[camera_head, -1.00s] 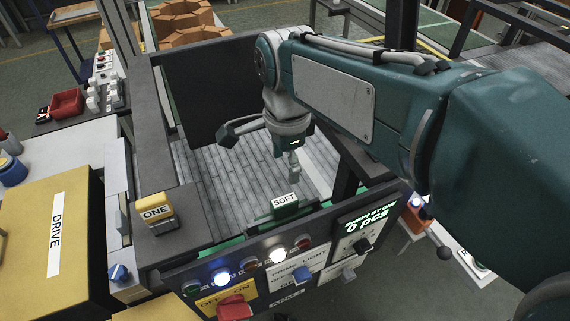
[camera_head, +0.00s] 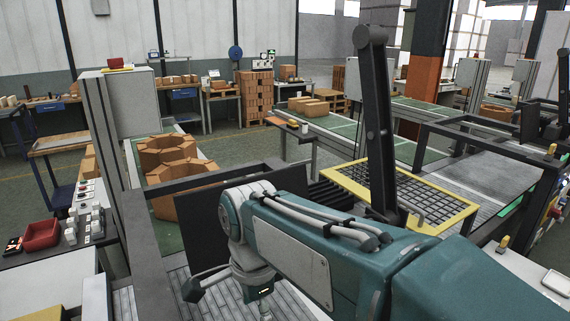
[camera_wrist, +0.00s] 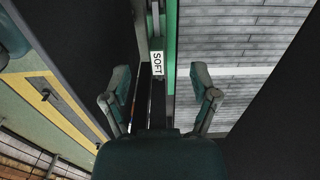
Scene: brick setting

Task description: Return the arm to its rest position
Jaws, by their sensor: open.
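My arm (camera_head: 300,250), teal with grey joints, reaches from the lower right over a dark-framed station with a grey slatted surface (camera_head: 174,281) in the head view. Its wrist points down near the bottom edge, and the fingertips are cut off there. In the wrist view my gripper (camera_wrist: 160,78) is open, its two fingers spread wide with nothing between them. A green part with a white SOFT label (camera_wrist: 157,63) shows beyond and between the fingertips. I cannot tell how far it is from them.
The dark station frame (camera_head: 145,245) surrounds the wrist. A dark upright post (camera_head: 377,125) stands behind the arm, next to a yellow-rimmed grid panel (camera_head: 400,192). A red bin (camera_head: 41,235) is at left.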

